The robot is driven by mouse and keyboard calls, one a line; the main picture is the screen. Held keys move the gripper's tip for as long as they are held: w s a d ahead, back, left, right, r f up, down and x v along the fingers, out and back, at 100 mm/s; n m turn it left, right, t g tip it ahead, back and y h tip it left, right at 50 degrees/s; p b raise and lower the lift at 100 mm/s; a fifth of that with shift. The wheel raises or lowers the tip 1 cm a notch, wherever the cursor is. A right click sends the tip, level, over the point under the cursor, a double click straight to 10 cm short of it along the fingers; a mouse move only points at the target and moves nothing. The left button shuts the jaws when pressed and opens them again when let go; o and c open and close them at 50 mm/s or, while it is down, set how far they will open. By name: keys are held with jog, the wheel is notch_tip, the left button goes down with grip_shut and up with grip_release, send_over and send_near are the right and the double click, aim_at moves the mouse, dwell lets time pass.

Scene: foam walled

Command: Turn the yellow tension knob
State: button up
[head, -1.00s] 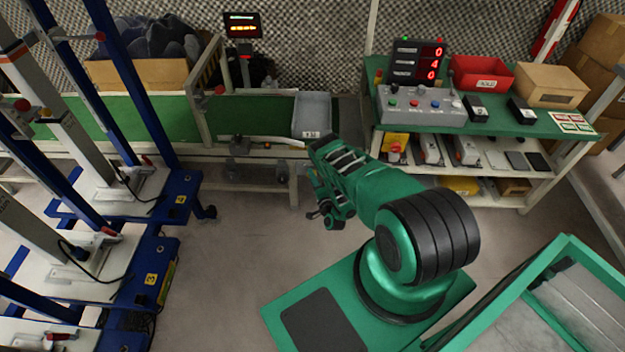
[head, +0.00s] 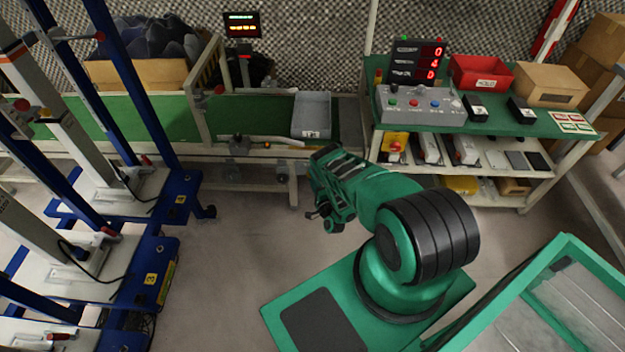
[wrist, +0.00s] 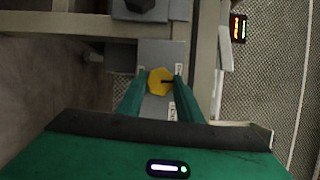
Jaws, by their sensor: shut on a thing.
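The yellow tension knob (wrist: 154,84) shows in the wrist view, with a dark mark pointing right across its face. It sits on a grey plate (wrist: 152,54). My gripper (wrist: 160,80) has one green finger on each side of the knob and is shut on it. In the head view my arm reaches toward the conveyor's front, and the knob and my fingertips are hidden behind it.
A green conveyor (head: 255,115) with a grey bin (head: 311,113) lies ahead. A green-topped bench (head: 490,124) with a control box (head: 420,106) stands right. Blue-framed stands (head: 150,215) are left. Floor between is clear.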

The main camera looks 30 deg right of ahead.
jog(key=o, duration=1)
jog(key=shift+s+d+f, duration=0.15)
jog(key=shift+f, duration=0.05)
jog(key=shift+o, duration=0.2)
jog(key=shift+r, duration=0.1)
jog(key=v, duration=1)
jog(key=shift+s, duration=0.3)
